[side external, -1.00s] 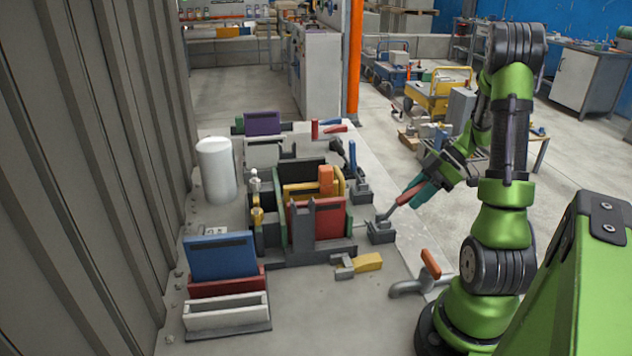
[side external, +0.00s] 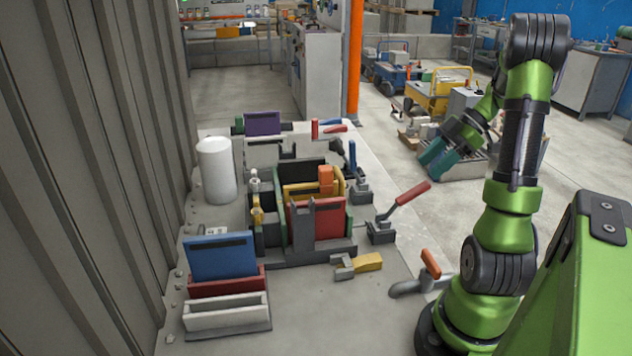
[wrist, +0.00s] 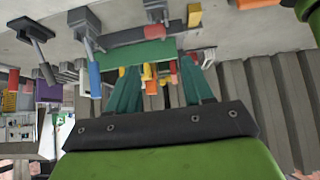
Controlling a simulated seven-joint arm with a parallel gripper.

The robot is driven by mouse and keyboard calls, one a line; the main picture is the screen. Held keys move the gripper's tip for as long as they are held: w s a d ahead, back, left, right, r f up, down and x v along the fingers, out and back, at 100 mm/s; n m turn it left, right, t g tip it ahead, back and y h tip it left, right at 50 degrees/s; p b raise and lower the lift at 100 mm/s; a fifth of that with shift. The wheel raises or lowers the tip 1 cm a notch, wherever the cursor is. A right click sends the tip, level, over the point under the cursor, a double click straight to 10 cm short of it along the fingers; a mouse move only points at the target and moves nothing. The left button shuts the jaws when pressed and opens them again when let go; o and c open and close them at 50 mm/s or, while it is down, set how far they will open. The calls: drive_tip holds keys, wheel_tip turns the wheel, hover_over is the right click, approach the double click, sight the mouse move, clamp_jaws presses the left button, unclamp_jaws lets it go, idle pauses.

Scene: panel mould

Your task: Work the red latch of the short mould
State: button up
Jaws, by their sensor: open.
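A red-handled latch (side external: 408,194) stands on a dark grey base at the right side of the central mould (side external: 318,252). Its handle slopes up to the right, and nothing touches it. The mould holds a red panel (side external: 322,222) and yellow and orange pieces. My gripper (side external: 434,165), with teal fingers, is open and empty, above and a little right of the handle's upper end, with a gap between them. The wrist view shows the two teal fingers apart (wrist: 158,72); I cannot tell which handle there is this latch. A second red handle (side external: 335,129) lies low at the back.
A blue-handled latch (side external: 352,155) stands behind the red one. A yellow block (side external: 368,262) and an orange-handled lever (side external: 430,264) are in front. A white cylinder (side external: 216,168) and a rack with a blue panel (side external: 222,256) are at the left. A ribbed wall borders the left side.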

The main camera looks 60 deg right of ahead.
sight(415, 190)
drive_tip(key=shift+r, duration=1.1)
drive_tip(key=shift+c, duration=0.3)
drive_tip(key=shift+w+a, duration=0.15)
drive_tip(key=shift+w, duration=0.05)
drive_tip(key=shift+c, duration=1.1)
drive_tip(key=w+a+n+g, duration=0.1)
drive_tip(key=w+a, duration=0.1)
drive_tip(key=w+a+n+g, duration=0.1)
drive_tip(key=w+a, duration=0.1)
drive_tip(key=w+a+n+g, duration=0.1)
drive_tip(key=a+n, duration=0.1)
drive_tip(key=shift+w+a+r+y, duration=0.25)
drive_tip(key=shift+w+a+y, duration=0.1)
drive_tip(key=shift+w+y, duration=0.05)
clamp_jaws()
drive_tip(key=w+a+r+g+h, duration=0.2)
drive_tip(key=w+a+g+h, duration=0.1)
drive_tip(key=a+g+h, duration=0.4)
drive_tip(key=s+d+f+m+h, duration=0.1)
drive_tip(key=d+f, duration=0.2)
drive_tip(key=s+d+f+m+h, duration=0.1)
drive_tip(key=s+d+f, duration=0.1)
drive_tip(key=d+f, duration=0.1)
drive_tip(key=s+d+f+m+h, duration=0.2)
drive_tip(key=d+f, duration=0.1)
drive_tip(key=shift+s+d+f, duration=0.15)
drive_tip(key=shift+d+f, duration=0.05)
drive_tip(key=shift+d, duration=0.2)
